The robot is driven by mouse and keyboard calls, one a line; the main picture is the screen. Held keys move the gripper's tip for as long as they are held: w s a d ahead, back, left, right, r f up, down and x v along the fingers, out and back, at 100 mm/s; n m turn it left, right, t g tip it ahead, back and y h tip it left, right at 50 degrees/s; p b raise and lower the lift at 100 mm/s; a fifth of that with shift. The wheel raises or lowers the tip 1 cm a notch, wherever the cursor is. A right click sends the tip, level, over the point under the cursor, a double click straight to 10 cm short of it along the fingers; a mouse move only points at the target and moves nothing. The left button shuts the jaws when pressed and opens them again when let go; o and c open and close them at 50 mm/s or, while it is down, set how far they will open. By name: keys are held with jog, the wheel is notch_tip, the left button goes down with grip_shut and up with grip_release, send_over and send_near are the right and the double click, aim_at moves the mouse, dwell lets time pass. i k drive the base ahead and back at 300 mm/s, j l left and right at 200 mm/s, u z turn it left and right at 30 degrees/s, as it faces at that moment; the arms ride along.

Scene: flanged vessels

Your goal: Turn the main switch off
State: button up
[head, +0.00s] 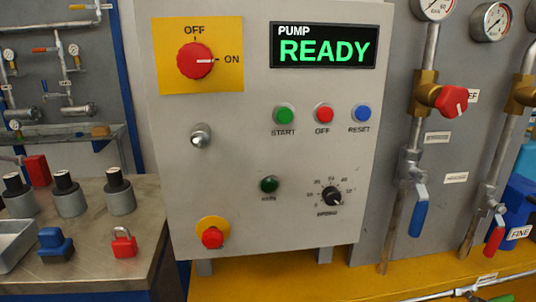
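The main switch (195,61) is a red round knob on a yellow plate (230,80) at the top left of a grey control panel. Its white mark points right, to the ON label; the OFF label is above it. My gripper is not in the head view.
Below are green START (284,114), red OFF (324,113) and blue RESET (362,114) buttons, a metal knob (201,136), a black dial (331,196) and a red button (212,238). Valves and pipes stand right; a workbench (85,250) stands left. The space before the panel is clear.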

aim_at(195, 60)
jog(key=k+j+z, duration=0.1)
jog(key=j, duration=0.3)
jog(key=k+j+z, duration=0.1)
jog(key=k+j, duration=0.25)
jog(key=k+j+z, duration=0.15)
jog(key=j, duration=0.25)
jog(key=k, duration=0.1)
